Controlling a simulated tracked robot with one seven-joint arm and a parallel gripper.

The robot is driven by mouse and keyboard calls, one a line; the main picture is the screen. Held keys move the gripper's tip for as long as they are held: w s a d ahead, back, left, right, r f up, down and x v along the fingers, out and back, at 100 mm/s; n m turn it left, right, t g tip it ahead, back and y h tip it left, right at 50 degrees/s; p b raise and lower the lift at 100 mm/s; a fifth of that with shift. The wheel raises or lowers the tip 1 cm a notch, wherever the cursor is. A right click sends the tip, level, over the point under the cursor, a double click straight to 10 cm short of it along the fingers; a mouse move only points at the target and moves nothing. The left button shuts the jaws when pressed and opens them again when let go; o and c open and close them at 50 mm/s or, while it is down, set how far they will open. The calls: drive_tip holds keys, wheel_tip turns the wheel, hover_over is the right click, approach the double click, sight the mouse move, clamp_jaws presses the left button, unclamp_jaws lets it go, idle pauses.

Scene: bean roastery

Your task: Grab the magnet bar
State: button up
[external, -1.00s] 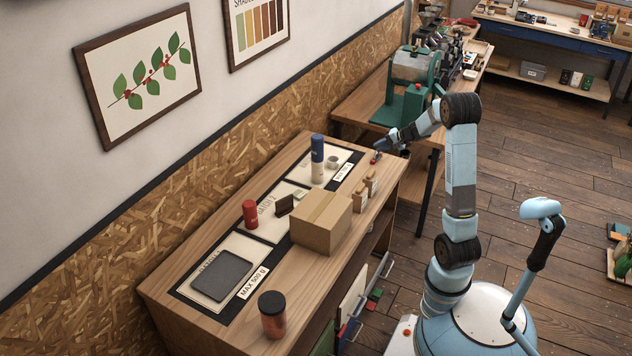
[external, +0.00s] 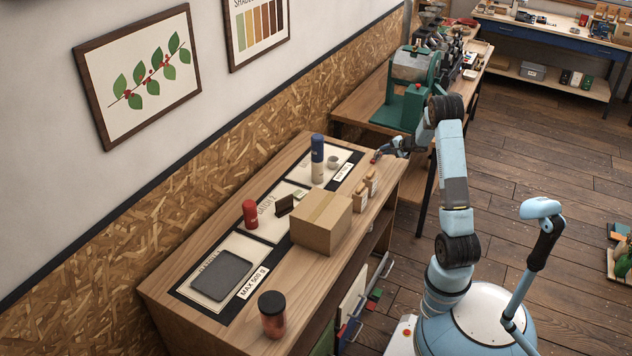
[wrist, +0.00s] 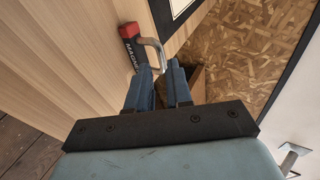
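The magnet bar (wrist: 130,42) is a dark bar with a red end and pale lettering, lying at the edge of the bench top, with a bent metal handle (wrist: 152,44) at its side. In the external view only a small red part of the magnet bar (external: 374,160) shows at the far end of the bench. My gripper (wrist: 160,68) has its two blue fingers apart, with the fingertips close to the free end of the handle. I cannot tell whether they touch it. In the external view my gripper (external: 380,153) is low over the bench end, partly covering the bar.
Two small brown-and-tan items (external: 366,186), a blue-and-white cylinder (external: 317,160) and a small cup (external: 333,162) stand nearby. A cardboard box (external: 321,222) is nearer the camera. A green roaster (external: 408,90) stands on the table beyond the bench.

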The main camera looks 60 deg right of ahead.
sight(378, 151)
drive_tip(key=shift+x, duration=3.05)
drive_tip(key=shift+d, duration=0.15)
clamp_jaws()
